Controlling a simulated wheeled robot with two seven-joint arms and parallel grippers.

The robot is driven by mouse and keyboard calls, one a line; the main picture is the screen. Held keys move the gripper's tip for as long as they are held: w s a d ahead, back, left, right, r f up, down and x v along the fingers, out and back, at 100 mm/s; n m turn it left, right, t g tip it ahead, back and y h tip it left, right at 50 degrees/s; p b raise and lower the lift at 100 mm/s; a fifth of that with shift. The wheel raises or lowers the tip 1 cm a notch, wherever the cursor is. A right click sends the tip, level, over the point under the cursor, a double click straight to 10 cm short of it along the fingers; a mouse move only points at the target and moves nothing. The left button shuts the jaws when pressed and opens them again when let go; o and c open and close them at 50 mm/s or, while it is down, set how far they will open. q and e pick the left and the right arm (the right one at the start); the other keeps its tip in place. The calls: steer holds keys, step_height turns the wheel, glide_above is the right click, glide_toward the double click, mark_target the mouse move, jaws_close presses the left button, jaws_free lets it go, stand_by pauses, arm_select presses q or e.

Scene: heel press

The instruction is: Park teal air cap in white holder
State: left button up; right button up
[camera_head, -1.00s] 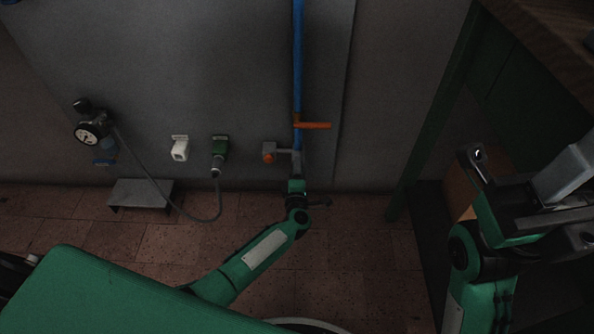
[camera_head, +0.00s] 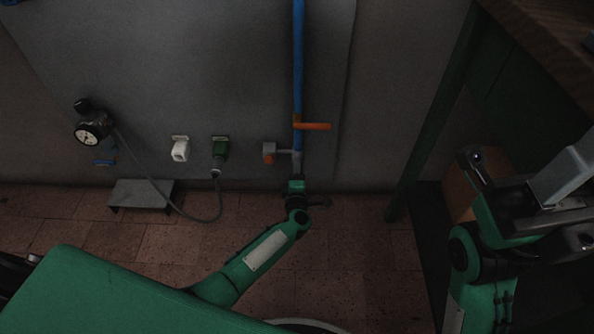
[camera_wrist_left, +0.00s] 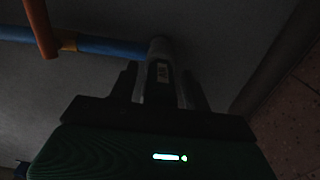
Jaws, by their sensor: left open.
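The white holder (camera_head: 180,149) is on the grey wall panel, left of a dark green socket (camera_head: 220,150). I cannot make out a clearly teal cap. My left gripper (camera_head: 297,178) is low at the bottom end of the blue pipe, right of the holder.
A gauge (camera_head: 88,134) is at left, with a blue handle (camera_head: 103,163) below. A grey hose (camera_head: 216,195) loops from the gauge to the green socket. The blue pipe (camera_head: 298,70) has an orange lever (camera_head: 313,126). A bench (camera_head: 535,45) stands at right.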

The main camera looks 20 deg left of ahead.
arm_select(q)
jaws_close()
steer(key=p+v, duration=0.2)
steer(key=v, duration=0.4)
stand_by(1.2)
steer(key=shift+s+p, duration=0.25)
steer(key=shift+p, duration=0.15)
steer(key=shift+s+a+r+p, duration=0.15)
steer(key=shift+s+a, duration=1.05)
steer(key=shift+a, duration=3.05)
steer(key=shift+s+a+f+p, duration=0.1)
steer(key=shift+s+a, duration=1.1)
steer(key=shift+a, duration=3.05)
steer(key=shift+s+a+r+p, duration=0.15)
steer(key=shift+s+a, duration=1.05)
steer(key=shift+a, duration=3.1)
steer(key=s+a+b, duration=0.3)
steer(key=a, duration=0.9)
steer(key=shift+s+a+f, duration=0.15)
steer(key=shift+s+a, duration=0.2)
steer(key=shift+s, duration=0.05)
